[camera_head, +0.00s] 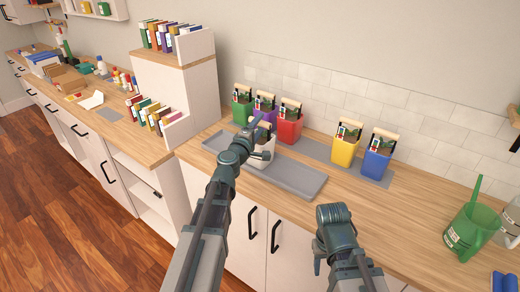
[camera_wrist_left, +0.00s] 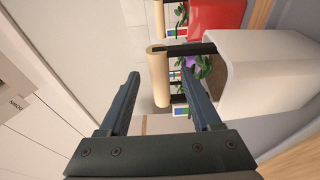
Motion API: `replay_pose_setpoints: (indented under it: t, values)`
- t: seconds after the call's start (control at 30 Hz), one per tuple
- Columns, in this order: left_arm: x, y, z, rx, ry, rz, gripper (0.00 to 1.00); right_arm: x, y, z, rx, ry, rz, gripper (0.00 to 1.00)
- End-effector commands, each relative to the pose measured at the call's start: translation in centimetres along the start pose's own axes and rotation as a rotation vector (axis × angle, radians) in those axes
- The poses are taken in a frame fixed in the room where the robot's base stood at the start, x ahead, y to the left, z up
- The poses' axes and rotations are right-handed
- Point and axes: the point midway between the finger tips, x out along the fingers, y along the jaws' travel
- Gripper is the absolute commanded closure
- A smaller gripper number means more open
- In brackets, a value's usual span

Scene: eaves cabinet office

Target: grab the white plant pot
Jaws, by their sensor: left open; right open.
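The white plant pot (camera_head: 265,152) stands on the grey tray on the counter, partly hidden by my left arm. In the left wrist view the white pot (camera_wrist_left: 265,75) fills the right side. It has a dark bracket and a light wooden handle (camera_wrist_left: 158,75). My left gripper (camera_head: 258,128) is at the pot's upper part. In the wrist view its fingers (camera_wrist_left: 162,80) are open, with the handle seen between the tips; contact cannot be told. My right gripper (camera_head: 320,262) is over the counter's front edge, away from the pot; its fingers hardly show.
Green (camera_head: 242,108), purple (camera_head: 262,108), red (camera_head: 289,127), yellow (camera_head: 345,150) and blue (camera_head: 377,164) pots stand behind the grey tray (camera_head: 300,181). A green watering can (camera_head: 466,232) is at the right. A shelf with books (camera_head: 175,85) stands left.

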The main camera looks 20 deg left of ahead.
Motion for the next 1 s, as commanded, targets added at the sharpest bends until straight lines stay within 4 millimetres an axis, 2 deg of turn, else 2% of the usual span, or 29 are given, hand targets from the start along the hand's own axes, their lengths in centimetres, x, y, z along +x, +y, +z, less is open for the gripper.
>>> replay_pose_setpoints:
  t: [0.23,0.53,0.77,0.83,1.0]
  values:
    - [0.9,0.0,-0.1,0.000,0.000,0.000,0.35,0.0,0.0,0.0,0.000,0.000,0.000,0.50]
    - [5.0,-0.1,-0.6,0.000,0.000,0.000,0.35,0.1,0.0,0.0,0.000,0.000,0.000,0.50]
    - [5.2,-0.1,-0.5,0.000,0.001,0.000,0.35,0.1,0.0,0.0,0.000,0.000,0.000,0.50]
    - [5.2,-0.1,-0.5,0.000,0.000,0.000,0.42,0.1,0.0,0.0,0.000,0.000,0.000,0.50]
    - [5.1,-0.1,-0.5,0.000,0.000,0.000,0.73,0.1,0.0,0.0,0.000,0.000,0.000,0.50]
